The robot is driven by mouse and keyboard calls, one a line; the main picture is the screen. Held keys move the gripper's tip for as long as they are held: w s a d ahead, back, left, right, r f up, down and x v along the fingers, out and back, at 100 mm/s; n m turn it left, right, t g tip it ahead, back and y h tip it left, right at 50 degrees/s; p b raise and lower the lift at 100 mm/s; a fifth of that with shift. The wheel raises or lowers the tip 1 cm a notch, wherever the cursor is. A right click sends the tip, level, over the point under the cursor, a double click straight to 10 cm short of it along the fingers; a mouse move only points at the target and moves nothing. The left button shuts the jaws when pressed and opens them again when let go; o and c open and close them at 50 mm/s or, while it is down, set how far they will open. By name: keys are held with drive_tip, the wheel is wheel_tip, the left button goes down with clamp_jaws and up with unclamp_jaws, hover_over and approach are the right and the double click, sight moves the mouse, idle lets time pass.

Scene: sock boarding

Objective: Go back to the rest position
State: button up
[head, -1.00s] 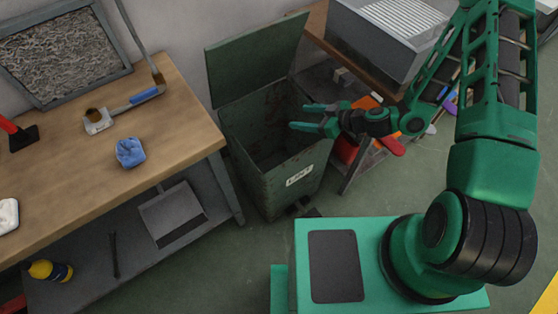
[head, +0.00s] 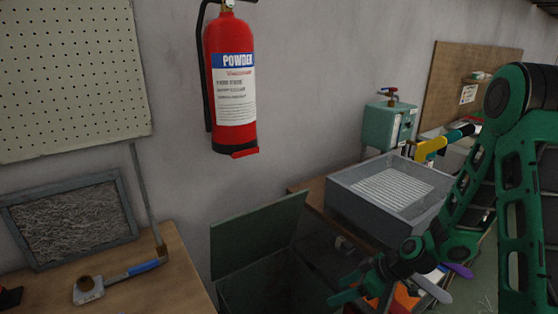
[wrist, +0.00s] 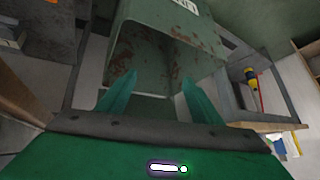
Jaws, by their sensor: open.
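My gripper (head: 348,295) is near the bottom edge of the head view, just right of the bin. Its fingers are spread and nothing shows between them. In the wrist view, its two green fingers (wrist: 160,95) stand apart, in front of the bin's opening. The dark green bin (wrist: 190,55) shows rust-stained inner walls there, with no item visible inside. In the head view, the bin's lid (head: 258,232) is raised. Most of the bin's body is cut off by the frame.
A wooden workbench (head: 165,290) with a grey-framed panel and a blue-handled tool stands at left. A red fire extinguisher (head: 231,80) hangs on the wall. A grey basin (head: 385,190) sits on a bench at right, with a green box (head: 388,125) behind it.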

drive_tip(key=s+d+r+m+g+h, duration=0.1)
drive_tip(key=s+d+r+m+h, duration=0.3)
drive_tip(key=d+r, duration=0.35)
drive_tip(key=s+d+r+m+g+h, duration=0.1)
drive_tip(key=s+d+r+m, duration=0.2)
drive_tip(key=s+d+r, duration=0.45)
drive_tip(key=s+d+r+m, duration=0.2)
drive_tip(key=s+m, duration=0.1)
drive_tip(key=s, duration=0.2)
drive_tip(key=s+d+r+m+h, duration=0.1)
drive_tip(key=s+d+r+m, duration=0.2)
drive_tip(key=s, duration=0.2)
drive_tip(key=s+d+r+m+g+h, duration=0.1)
drive_tip(key=s+d+r+m, duration=0.1)
drive_tip(key=s+r+m, duration=0.1)
drive_tip(key=s+m, duration=0.1)
drive_tip(key=s, duration=0.1)
drive_tip(key=shift+s+d+r, duration=0.15)
drive_tip(key=shift+s+d, duration=0.1)
drive_tip(key=shift+s, duration=0.05)
